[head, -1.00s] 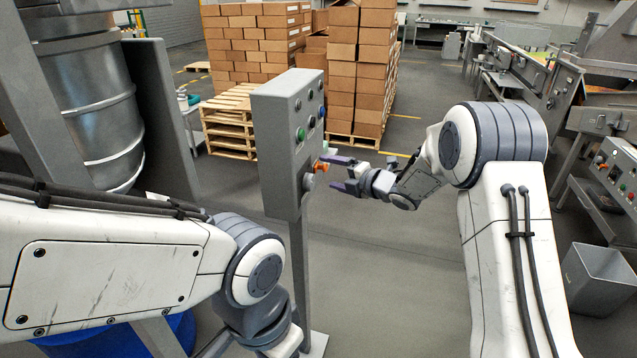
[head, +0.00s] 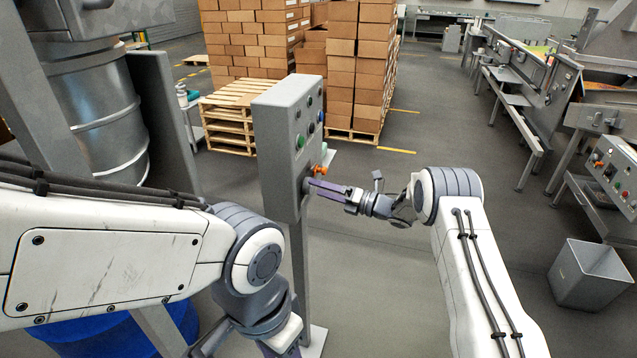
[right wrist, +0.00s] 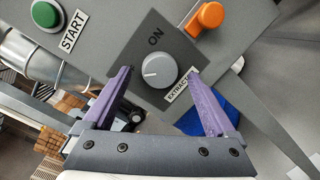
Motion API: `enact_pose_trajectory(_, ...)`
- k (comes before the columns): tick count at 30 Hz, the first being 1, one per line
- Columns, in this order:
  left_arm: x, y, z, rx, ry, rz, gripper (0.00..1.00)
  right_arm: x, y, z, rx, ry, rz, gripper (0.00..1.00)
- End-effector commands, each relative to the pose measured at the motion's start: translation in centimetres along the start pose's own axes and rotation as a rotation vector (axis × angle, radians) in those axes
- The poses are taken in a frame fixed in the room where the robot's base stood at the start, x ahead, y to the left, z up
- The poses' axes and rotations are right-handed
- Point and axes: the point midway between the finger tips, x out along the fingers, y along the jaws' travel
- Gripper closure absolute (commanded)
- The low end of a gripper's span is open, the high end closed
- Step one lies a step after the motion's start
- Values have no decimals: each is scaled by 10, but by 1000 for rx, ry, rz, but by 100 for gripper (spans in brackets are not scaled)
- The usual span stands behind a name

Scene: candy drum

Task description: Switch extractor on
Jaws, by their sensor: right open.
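The grey extractor knob (right wrist: 160,70) sits on a dark plate with the words ON and EXTRACTOR in the right wrist view. Its white line points left in that view, not at ON. The knob is on the grey control box (head: 280,150) in the head view. My right gripper (head: 316,187) is open at the box's face. In the right wrist view the purple fingers (right wrist: 163,84) reach up to either side of the knob; I cannot tell if they touch it. My left arm crosses the lower left; its gripper's fingers are out of view.
A green START button (right wrist: 46,14) and an orange switch (right wrist: 208,15) are close to the knob. A steel drum (head: 98,115) stands left of the box. Pallets of cartons (head: 357,70) stand behind. A grey bin (head: 590,275) is at right; the floor between is clear.

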Motion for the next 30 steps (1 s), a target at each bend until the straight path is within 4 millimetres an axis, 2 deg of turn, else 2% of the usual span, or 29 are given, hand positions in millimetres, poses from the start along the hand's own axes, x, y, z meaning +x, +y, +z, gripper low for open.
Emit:
enact_pose_trajectory(4,-6,0,0,1,0,0,50,12,1,0,1,1,0,9)
enact_pose_trajectory(13,-6,0,0,2,0,0,50,14,-1,0,1,-1,-1,9)
enact_pose_trajectory(14,-6,0,0,2,0,0,50,14,-1,0,1,-1,-1,16)
enact_pose_trajectory(18,-6,0,0,1,0,0,50,14,-1,0,1,-1,-1,70)
enact_pose_trajectory(20,-6,0,0,1,0,0,50,14,-1,0,1,-1,-2,93)
enact_pose_trajectory(30,3,0,0,0,0,0,50,13,-2,-1,45,3,-8,94)
